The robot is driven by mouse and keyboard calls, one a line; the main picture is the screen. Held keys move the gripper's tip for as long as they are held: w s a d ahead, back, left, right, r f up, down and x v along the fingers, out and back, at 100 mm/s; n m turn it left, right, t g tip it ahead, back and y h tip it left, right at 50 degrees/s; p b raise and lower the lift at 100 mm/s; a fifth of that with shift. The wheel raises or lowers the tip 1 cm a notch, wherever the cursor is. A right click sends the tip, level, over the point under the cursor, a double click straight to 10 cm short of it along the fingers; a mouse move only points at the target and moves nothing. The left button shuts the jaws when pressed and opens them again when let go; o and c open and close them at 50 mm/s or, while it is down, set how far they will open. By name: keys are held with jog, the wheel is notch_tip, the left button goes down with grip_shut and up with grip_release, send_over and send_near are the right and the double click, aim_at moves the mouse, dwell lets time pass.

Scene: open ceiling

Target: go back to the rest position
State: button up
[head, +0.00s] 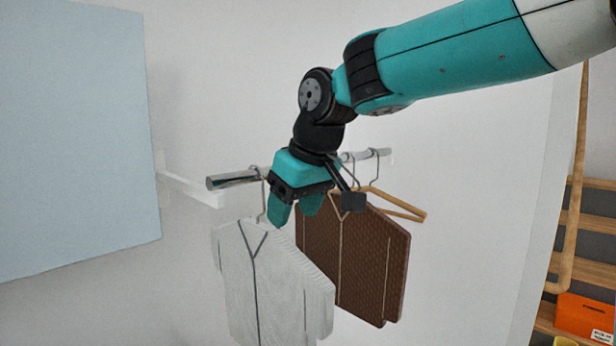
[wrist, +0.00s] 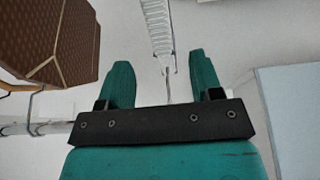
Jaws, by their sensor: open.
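My gripper (head: 296,212) is at the clothes rail, in front of it, between a white garment (head: 262,285) and a brown garment (head: 375,255). Both garments hang from the rail (head: 232,180). In the wrist view my gripper (wrist: 163,80) is open, its two teal fingers apart. The white garment (wrist: 157,25) shows as a thin edge beyond the gap between the fingers, with its hook running down between them. I cannot tell whether a finger touches the hook. The brown garment (wrist: 55,40) is at the left of the wrist view.
An empty wooden hanger (head: 400,207) hangs on the rail to the right of the brown garment. A pale blue panel (head: 75,140) is at the left. Wooden shelves (head: 600,235) with an orange box (head: 585,317) stand at the far right.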

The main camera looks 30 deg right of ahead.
jog(key=v, duration=0.8)
jog(key=s+a+f+n+g+y+b, duration=0.1)
jog(key=s+a+f, duration=0.3)
jog(key=s+f, duration=0.5)
jog(key=s+a+f+n+g+y+b, duration=0.1)
jog(key=s+a+f+n+g+b, duration=0.1)
jog(key=s+f, duration=0.7)
notch_tip(320, 180, down, 5)
jog(key=shift+s+a+r+g+y, duration=0.1)
jog(key=shift+s+a+g+y, duration=0.25)
jog(key=shift+a+g, duration=0.65)
